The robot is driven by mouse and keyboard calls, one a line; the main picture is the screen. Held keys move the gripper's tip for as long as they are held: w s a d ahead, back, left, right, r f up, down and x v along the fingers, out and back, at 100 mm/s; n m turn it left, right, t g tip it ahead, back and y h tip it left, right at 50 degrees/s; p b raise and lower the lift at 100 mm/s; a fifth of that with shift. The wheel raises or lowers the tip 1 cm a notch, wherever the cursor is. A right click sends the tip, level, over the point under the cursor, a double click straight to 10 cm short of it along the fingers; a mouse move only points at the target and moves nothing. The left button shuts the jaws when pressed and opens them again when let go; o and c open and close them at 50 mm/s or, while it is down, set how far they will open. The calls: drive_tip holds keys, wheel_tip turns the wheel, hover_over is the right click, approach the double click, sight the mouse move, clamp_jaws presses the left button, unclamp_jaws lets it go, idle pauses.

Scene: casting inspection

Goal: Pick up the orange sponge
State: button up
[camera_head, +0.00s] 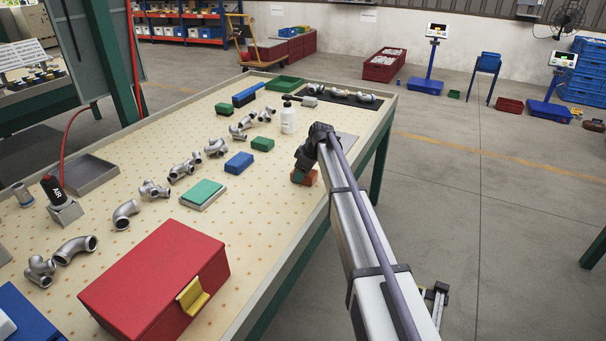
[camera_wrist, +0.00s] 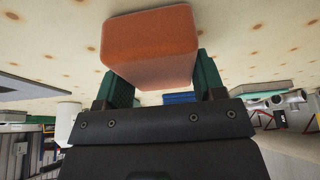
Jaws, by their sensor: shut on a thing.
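The orange sponge (camera_wrist: 150,48) fills the upper middle of the wrist view, between the two green fingers of my gripper (camera_wrist: 160,85). My gripper is shut on it. In the head view the sponge (camera_head: 309,179) shows as a small orange-brown block under my gripper (camera_head: 303,170), near the right edge of the table. My arm hides part of it. I cannot tell whether it touches the tabletop.
A blue sponge (camera_head: 239,162), a green sponge (camera_head: 263,144) and a white bottle (camera_head: 288,117) stand nearby to the left. Several metal pipe fittings (camera_head: 182,170) lie along the table. A red toolbox (camera_head: 158,282) stands at the front. Bare tabletop (camera_head: 258,205) lies left of my gripper.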

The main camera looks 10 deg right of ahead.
wheel_tip(320, 180, up, 10)
drive_tip(key=p, duration=0.9)
drive_tip(key=shift+f, duration=0.15)
